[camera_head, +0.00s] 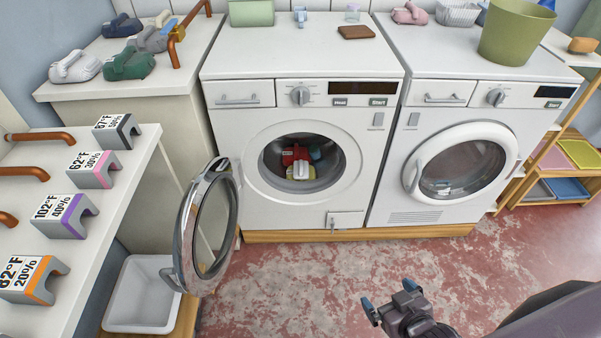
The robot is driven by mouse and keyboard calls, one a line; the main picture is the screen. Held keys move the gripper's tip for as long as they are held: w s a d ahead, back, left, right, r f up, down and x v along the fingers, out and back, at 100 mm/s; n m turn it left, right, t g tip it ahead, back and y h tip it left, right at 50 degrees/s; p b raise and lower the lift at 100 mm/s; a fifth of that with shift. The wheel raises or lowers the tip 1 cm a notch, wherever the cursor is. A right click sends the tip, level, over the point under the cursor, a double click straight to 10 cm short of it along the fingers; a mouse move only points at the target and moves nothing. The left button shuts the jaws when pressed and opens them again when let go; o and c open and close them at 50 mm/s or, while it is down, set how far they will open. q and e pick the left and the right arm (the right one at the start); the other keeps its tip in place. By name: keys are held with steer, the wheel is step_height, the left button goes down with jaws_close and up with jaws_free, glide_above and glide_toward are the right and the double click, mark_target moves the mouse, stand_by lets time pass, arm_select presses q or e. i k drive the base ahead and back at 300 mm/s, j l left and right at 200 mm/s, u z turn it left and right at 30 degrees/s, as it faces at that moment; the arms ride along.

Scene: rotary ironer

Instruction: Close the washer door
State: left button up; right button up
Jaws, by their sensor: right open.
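The washer (253,122) stands in the middle of the view. Its round door (182,230), with a chrome rim and glass, is swung wide open to the left on its hinge. Red, white, yellow and blue items (300,168) lie inside the drum. My right gripper (388,298) is open and empty at the lower right, in front of the machines and above the floor, well apart from the door. It has blue fingertips. My left gripper is not in view.
A second machine (440,215) with a shut round door stands to the right. The red floor (300,275) between is clear.

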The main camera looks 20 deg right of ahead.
mark_target(194, 284)
steer(key=i+l+u, duration=0.1)
steer(key=l+u, duration=0.15)
steer(key=u, duration=0.15)
steer(key=l+u, duration=0.25)
steer(key=u, duration=0.2)
steer(key=i+l+u, duration=0.1)
steer(key=l+u, duration=0.3)
steer(key=j, duration=0.1)
